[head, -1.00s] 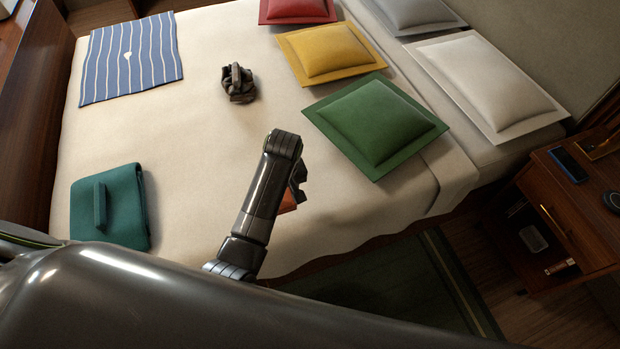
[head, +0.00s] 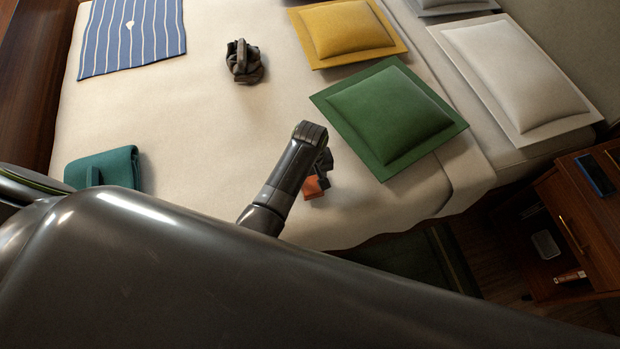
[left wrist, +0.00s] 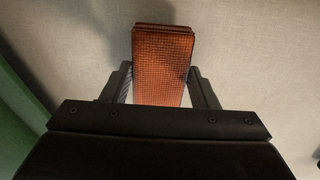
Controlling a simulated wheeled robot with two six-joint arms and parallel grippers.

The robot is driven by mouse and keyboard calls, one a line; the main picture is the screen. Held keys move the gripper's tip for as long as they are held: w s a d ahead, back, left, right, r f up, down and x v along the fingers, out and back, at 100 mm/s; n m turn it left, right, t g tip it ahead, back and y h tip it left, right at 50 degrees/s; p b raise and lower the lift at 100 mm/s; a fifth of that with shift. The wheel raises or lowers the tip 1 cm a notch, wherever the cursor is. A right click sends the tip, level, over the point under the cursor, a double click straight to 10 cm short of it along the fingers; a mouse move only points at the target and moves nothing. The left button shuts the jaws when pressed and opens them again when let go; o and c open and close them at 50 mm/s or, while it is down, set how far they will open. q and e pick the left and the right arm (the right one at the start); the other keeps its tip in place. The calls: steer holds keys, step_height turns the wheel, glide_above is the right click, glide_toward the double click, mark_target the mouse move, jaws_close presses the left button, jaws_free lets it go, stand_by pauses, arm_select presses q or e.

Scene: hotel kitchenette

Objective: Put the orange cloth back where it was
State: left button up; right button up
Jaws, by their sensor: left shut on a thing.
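The orange cloth (left wrist: 161,70) is a folded, waffle-textured bundle. In the left wrist view it stands between the two fingers of my left gripper (left wrist: 160,88), which is shut on it. In the head view a small part of the cloth (head: 312,188) shows beside my left gripper (head: 323,178), over the near edge of the bed, just below the green cushion. The wrist hides much of it there. I cannot tell whether the cloth touches the bed cover. My right gripper is in neither view.
The bed (head: 200,130) has clear cover in the middle. A green cushion (head: 388,118), a yellow cushion (head: 345,32) and a white pillow (head: 515,80) lie to the right. A dark crumpled item (head: 244,62), a striped blue cloth (head: 132,35) and a teal folded item (head: 115,168) lie left. A nightstand (head: 585,215) stands right.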

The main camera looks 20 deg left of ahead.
mark_target(310, 179)
arm_select(q)
steer(key=shift+f, duration=0.65)
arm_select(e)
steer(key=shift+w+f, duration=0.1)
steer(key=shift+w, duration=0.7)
arm_select(q)
steer(key=o, duration=0.9)
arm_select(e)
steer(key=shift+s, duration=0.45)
arm_select(q)
steer(key=shift+r, duration=0.1)
step_height(310, 179, up, 12)
steer(key=p, duration=1.3)
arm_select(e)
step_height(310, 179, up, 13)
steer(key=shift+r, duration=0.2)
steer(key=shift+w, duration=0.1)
